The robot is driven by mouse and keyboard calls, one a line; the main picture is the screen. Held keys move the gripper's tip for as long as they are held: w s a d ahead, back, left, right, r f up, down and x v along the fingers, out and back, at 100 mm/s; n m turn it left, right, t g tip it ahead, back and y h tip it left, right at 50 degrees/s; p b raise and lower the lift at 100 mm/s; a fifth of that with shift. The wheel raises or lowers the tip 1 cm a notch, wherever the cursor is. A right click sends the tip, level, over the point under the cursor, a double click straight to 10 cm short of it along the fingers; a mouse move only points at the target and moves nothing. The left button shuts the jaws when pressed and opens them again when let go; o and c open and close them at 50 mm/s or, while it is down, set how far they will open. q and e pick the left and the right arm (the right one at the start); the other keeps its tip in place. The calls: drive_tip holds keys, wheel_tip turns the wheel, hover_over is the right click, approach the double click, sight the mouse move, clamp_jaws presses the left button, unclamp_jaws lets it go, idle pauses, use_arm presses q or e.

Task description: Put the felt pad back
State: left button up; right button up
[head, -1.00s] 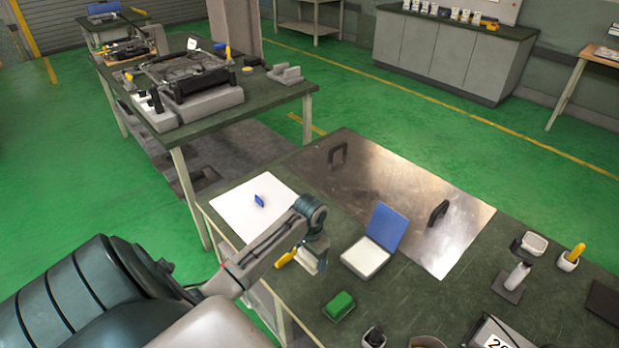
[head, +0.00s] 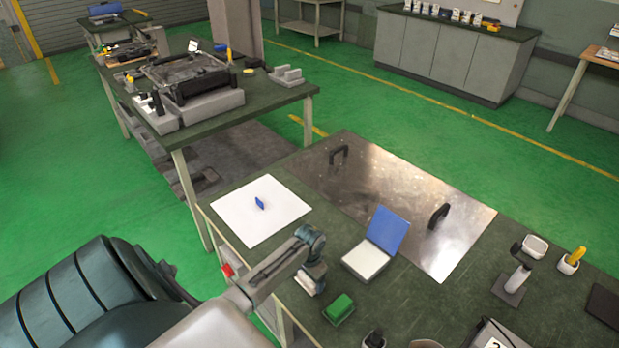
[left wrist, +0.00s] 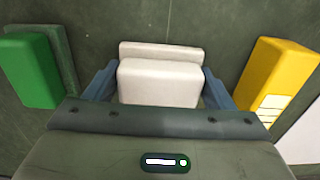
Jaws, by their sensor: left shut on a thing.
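My left gripper (left wrist: 160,88) is shut on a white block (left wrist: 160,82) that looks like the felt pad, with one finger on each side of it. A wider pale layer shows at the block's far edge. In the head view the left gripper (head: 313,279) is low over the near left edge of the front bench, and the white block (head: 306,286) shows under it. I cannot tell whether the block touches the bench. My right gripper is not in view.
A green block (head: 339,309) is close beside the gripper. A yellow object (left wrist: 274,82) is on its other side. The open blue-lidded box (head: 366,260), white sheet (head: 258,222) with blue tab, and metal plate (head: 385,190) lie beyond.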

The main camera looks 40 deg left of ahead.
use_arm(q)
drive_tip(key=o, duration=1)
drive_tip(key=shift+f, duration=0.15)
drive_tip(key=shift+c, duration=0.2)
wheel_tip(320, 180, up, 12)
drive_tip(key=shift+r+b, duration=0.2)
drive_tip(key=shift+b, duration=0.1)
